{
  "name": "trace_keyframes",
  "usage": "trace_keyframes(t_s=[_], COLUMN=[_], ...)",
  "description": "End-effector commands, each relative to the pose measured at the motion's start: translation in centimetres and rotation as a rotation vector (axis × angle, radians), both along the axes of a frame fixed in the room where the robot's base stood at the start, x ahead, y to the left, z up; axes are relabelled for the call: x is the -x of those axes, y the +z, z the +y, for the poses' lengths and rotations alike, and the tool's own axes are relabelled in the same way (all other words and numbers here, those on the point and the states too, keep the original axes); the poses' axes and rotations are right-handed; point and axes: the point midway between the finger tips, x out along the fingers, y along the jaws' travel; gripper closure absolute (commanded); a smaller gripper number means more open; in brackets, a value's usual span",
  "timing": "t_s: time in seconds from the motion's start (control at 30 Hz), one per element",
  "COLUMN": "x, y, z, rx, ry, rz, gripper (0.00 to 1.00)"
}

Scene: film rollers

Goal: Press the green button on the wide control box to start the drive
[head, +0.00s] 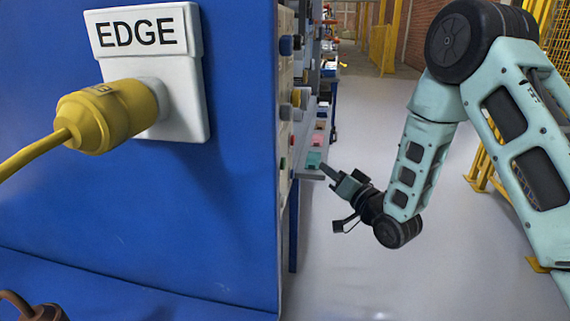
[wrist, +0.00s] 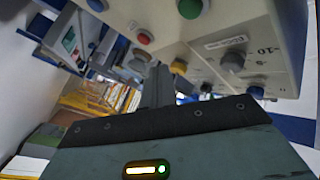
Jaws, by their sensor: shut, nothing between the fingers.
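A pale control box (wrist: 270,40) fills the upper right of the wrist view, tilted in the picture. On its face are a green button (wrist: 190,8) at the top edge, a red button (wrist: 144,37), a yellow button (wrist: 179,66) and a dark knob (wrist: 234,60). My gripper (wrist: 158,82) is shut and empty; its fingers point toward the boxes, below the red button in the picture. I cannot tell whether they touch anything. In the head view my gripper (head: 326,172) is beside the row of panels, which is seen nearly edge-on.
A large blue cabinet side (head: 235,200) with an EDGE plate (head: 140,38) and a yellow plug (head: 110,115) stands close on the left. Yellow fencing (head: 383,45) stands behind and at right. The grey floor (head: 350,275) between is clear.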

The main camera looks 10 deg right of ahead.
Motion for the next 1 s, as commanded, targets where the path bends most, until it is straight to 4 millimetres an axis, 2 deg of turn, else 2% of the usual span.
trace_keyframes(t_s=[0.3, 0.5, 1.0], x=[-1.6, -2.4, -2.7], y=[0.1, -0.1, 0.0], z=[4.3, 5.9, 6.6], rx=[0.000, -0.001, 0.001], ry=[0.003, 0.002, 0.000], rz=[0.001, 0.000, 0.001], gripper=[1.00, 1.00, 1.00])
